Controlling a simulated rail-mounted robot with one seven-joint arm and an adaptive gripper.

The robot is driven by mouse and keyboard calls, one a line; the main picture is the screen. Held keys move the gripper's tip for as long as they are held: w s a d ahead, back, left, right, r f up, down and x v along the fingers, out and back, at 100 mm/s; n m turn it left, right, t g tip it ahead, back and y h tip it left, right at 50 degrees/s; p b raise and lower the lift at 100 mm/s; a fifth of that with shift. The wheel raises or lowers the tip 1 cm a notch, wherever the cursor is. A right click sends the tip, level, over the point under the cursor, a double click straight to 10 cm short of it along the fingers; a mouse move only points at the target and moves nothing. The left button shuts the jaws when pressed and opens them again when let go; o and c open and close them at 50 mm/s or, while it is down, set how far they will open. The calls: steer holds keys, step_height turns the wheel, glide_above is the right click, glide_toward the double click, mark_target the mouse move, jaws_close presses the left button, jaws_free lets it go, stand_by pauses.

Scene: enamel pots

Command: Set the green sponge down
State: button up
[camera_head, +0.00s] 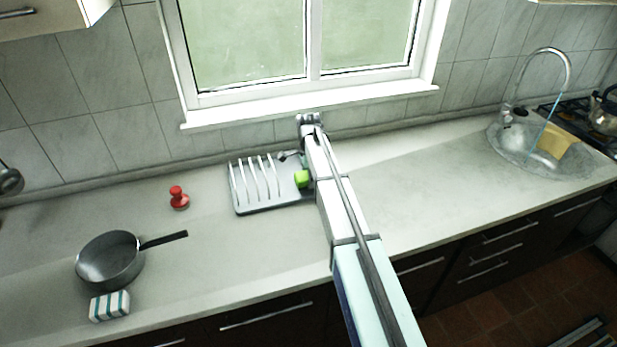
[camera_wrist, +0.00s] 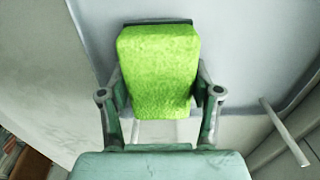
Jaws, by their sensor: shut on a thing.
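The bright green sponge (camera_wrist: 158,72) fills the middle of the wrist view, between the two fingers of my gripper (camera_wrist: 160,95). My gripper is shut on it, one finger on each side. In the head view the sponge (camera_head: 302,179) shows as a small green patch at the right end of the dish rack (camera_head: 240,207), partly hidden by my arm. My gripper (camera_head: 293,157) is there too, mostly hidden. I cannot tell whether the sponge touches the rack.
A dark pan (camera_head: 110,262) and a striped cloth block (camera_head: 109,306) are at the left, with a red knobbed object (camera_head: 178,198) nearer the rack. The sink (camera_head: 520,158) with a yellow item (camera_head: 556,142) is at the right. The counter between rack and sink is clear.

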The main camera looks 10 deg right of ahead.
steer(key=shift+f, duration=0.35)
steer(key=shift+f, duration=0.15)
steer(key=o, duration=1.1)
step_height(320, 180, up, 12)
steer(key=b, duration=0.4)
steer(key=shift+r, duration=0.2)
